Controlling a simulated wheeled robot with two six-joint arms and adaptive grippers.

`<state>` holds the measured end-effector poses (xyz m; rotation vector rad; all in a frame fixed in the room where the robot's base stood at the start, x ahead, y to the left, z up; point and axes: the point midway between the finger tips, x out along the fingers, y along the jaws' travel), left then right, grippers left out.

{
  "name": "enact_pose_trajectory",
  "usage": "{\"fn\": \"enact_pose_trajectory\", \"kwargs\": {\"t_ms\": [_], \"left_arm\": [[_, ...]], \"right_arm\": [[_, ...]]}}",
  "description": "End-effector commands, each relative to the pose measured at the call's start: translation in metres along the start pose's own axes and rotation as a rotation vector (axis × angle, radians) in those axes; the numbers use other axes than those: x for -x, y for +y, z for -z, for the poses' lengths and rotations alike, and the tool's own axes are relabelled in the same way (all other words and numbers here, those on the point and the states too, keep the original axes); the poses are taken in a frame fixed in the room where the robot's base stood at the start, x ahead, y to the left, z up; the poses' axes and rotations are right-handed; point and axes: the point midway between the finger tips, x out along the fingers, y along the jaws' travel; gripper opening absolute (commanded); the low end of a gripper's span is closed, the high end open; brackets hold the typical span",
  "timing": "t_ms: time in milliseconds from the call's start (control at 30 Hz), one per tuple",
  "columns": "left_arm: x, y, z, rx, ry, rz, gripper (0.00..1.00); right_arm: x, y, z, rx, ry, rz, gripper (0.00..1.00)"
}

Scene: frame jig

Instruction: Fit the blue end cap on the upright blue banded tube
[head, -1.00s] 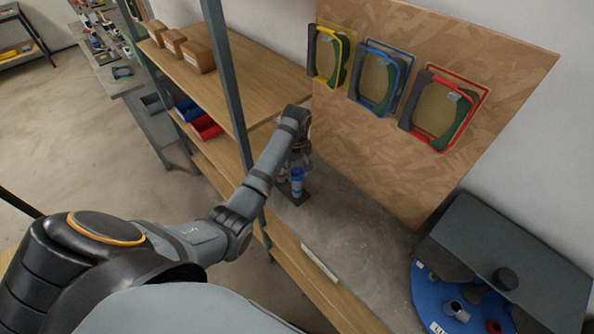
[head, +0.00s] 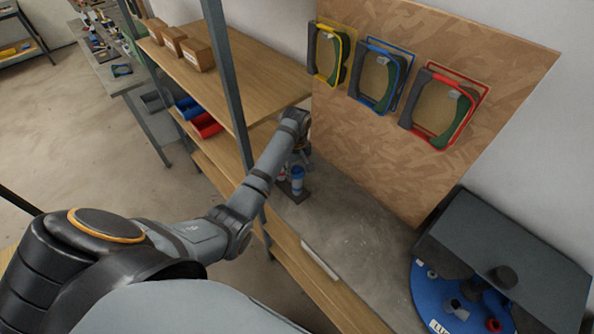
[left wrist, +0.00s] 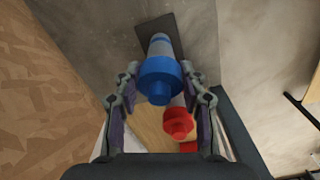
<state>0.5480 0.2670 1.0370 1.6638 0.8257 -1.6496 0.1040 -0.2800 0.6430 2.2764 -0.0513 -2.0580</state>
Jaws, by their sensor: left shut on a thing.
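The blue end cap (left wrist: 160,76), with a small knob, is between the fingertips of my left gripper (left wrist: 159,72) in the left wrist view. The gripper is shut on it. The upright blue banded tube (left wrist: 161,45) is directly behind the cap, in line with it. The cap hides the tube's end, so I cannot tell how far it is seated. In the head view the tube (head: 297,183) stands on a dark base, under my left gripper (head: 294,163). My right gripper is not in view.
A red-capped part (left wrist: 178,122) is close beside the blue one. A dark plate (left wrist: 158,29) lies under the tube. A board (head: 400,185) with several coloured frames rises behind. A shelf post (head: 228,75) stands near my arm. The grey bench top (head: 345,225) is clear toward the blue turntable (head: 425,300).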

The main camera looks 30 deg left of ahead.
Motion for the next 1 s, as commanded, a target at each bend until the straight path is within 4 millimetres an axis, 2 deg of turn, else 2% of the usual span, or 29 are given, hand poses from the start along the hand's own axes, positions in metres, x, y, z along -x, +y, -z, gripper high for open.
{"fn": "enact_pose_trajectory", "kwargs": {"t_ms": [333,367,533,867,1000], "left_arm": [[-0.004,-0.001,-0.001,0.000,-0.003,0.004,0.18],[-0.004,-0.001,-0.001,0.000,-0.003,0.004,0.45],[-0.003,-0.001,-0.001,0.000,-0.002,0.002,0.68],[0.001,0.000,0.000,0.000,0.000,0.000,0.68],[0.023,0.001,0.000,0.000,0.002,-0.002,0.68]], "right_arm": [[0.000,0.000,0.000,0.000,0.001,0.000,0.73],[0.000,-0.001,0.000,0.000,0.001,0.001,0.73],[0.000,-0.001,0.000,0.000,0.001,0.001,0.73],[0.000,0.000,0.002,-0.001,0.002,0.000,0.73],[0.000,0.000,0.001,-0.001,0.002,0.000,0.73]]}}
